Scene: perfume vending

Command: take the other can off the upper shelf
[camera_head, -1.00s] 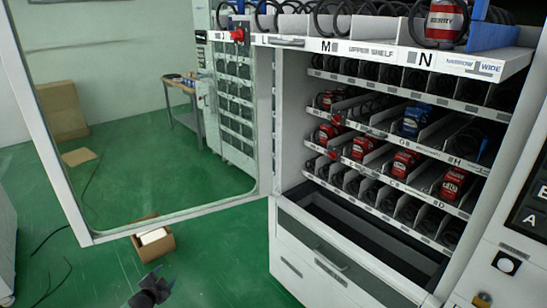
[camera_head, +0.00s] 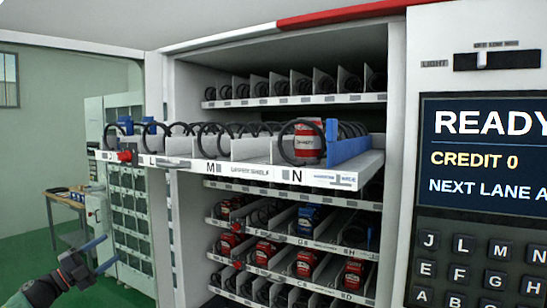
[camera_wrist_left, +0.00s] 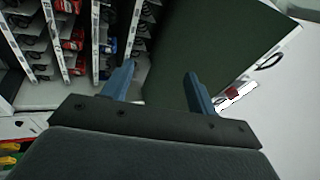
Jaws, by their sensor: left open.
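The upper shelf (camera_head: 230,171) is pulled out of the machine. A red and white can (camera_head: 307,142) stands upright in its lane N, behind a black coil and beside a blue divider. No other can shows on this shelf. My left gripper (camera_head: 103,256) is open and empty, to the left of the shelf and lower in the picture, apart from the can. Its two blue fingers (camera_wrist_left: 155,82) show spread in the left wrist view, with nothing clearly between them. My right gripper is out of view.
Lower shelves hold several red cans (camera_head: 306,262) and a blue can (camera_head: 308,219). The keypad panel (camera_head: 480,200) stands at the right. Open floor and a side table (camera_head: 66,200) lie at the left.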

